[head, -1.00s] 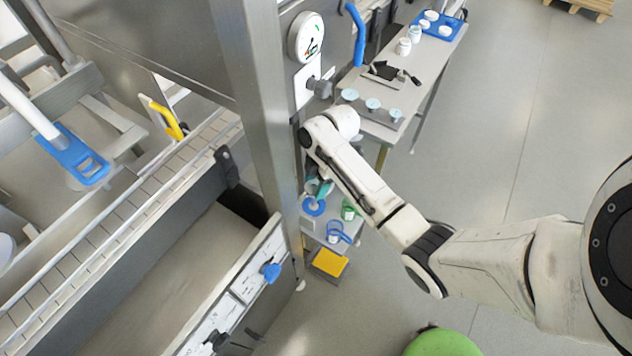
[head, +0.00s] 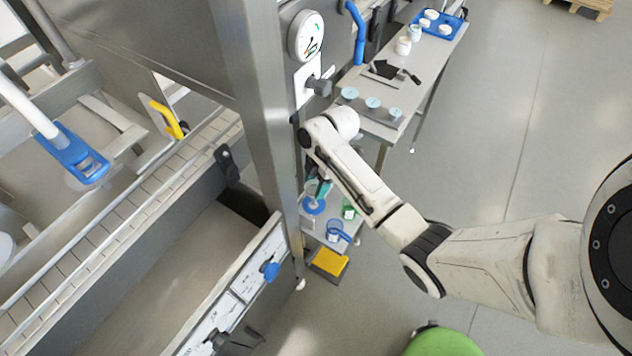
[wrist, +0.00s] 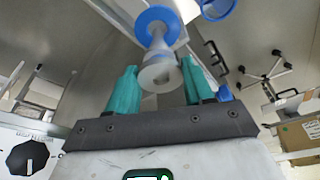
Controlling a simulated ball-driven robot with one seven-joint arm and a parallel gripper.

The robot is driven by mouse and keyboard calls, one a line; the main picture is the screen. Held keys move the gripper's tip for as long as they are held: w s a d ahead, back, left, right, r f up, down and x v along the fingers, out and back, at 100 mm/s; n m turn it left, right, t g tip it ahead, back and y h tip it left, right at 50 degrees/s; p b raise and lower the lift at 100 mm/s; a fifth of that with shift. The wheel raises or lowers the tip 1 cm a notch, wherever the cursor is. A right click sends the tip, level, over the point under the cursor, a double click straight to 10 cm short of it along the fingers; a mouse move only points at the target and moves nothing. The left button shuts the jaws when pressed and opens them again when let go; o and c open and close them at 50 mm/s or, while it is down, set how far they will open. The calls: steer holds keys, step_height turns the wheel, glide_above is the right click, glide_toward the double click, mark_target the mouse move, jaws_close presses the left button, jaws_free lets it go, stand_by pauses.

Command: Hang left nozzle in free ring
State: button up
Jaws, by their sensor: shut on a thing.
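In the wrist view, the two teal fingers of my gripper (wrist: 160,82) stand either side of a pale nozzle (wrist: 158,76) and are shut on it. The nozzle has a translucent waist and a blue disc (wrist: 155,18) at its far end. A blue ring (wrist: 217,9) shows past it at the top edge, apart from it.
The steel post (head: 258,130) stands close left of my arm. A small shelf carries a blue handled item (head: 338,232) and a green one (head: 348,212), above a yellow block (head: 330,262). A narrow bench (head: 410,92) stands behind. The floor at right is open.

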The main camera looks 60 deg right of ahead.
steer(key=shift+f+b, duration=1.85)
steer(key=shift+f, duration=1.15)
stand_by(0.8)
steer(key=o, duration=1.6)
steer(key=shift+r, duration=0.1)
steer(key=shift+r+p, duration=3.45)
steer(key=shift+p, duration=0.1)
